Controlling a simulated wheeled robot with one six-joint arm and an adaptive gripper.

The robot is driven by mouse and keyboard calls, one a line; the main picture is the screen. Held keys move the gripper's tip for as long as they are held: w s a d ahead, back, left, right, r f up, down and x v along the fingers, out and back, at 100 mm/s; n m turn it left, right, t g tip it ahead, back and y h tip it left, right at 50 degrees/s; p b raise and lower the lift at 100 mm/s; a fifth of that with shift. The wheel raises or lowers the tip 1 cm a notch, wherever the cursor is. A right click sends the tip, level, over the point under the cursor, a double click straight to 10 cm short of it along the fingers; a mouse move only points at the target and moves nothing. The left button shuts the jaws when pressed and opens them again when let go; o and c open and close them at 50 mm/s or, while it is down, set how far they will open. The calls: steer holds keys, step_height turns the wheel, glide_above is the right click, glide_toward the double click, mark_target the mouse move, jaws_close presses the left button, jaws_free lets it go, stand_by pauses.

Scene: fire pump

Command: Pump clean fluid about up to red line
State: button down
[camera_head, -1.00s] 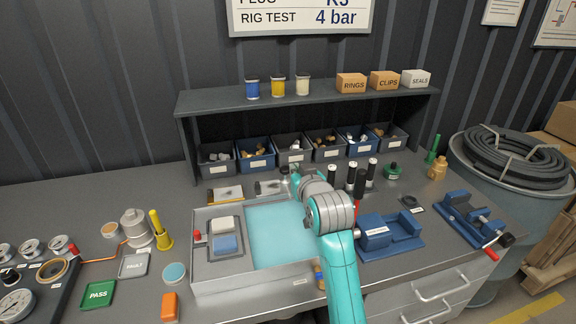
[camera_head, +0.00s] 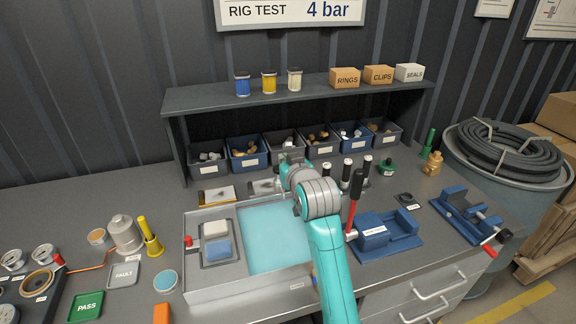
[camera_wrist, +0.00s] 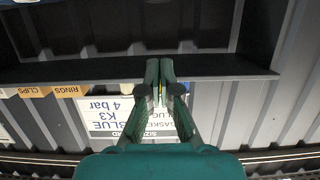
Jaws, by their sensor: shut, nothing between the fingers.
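My gripper (camera_head: 285,160) is above the back of the workbench, behind the basin of pale blue fluid (camera_head: 268,236). In the wrist view the fingers (camera_wrist: 159,68) are together and empty, with the wall and shelf beyond them. A red lever with a black grip (camera_head: 355,198) stands upright beside the blue vise-like block (camera_head: 388,234), apart from my gripper. A silver canister (camera_head: 125,233) with a copper pipe stands at the left. I cannot make out a red line or which part is the pump.
Black-topped cylinders (camera_head: 347,172) stand right of my gripper. A second blue vise (camera_head: 466,212) is at the right. Bare bench (camera_head: 80,200) shows at the left.

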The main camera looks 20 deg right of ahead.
steer(key=w+f, duration=0.4)
steer(key=f, duration=0.1)
steer(key=shift+w, duration=0.4)
steer(key=shift+f, duration=0.1)
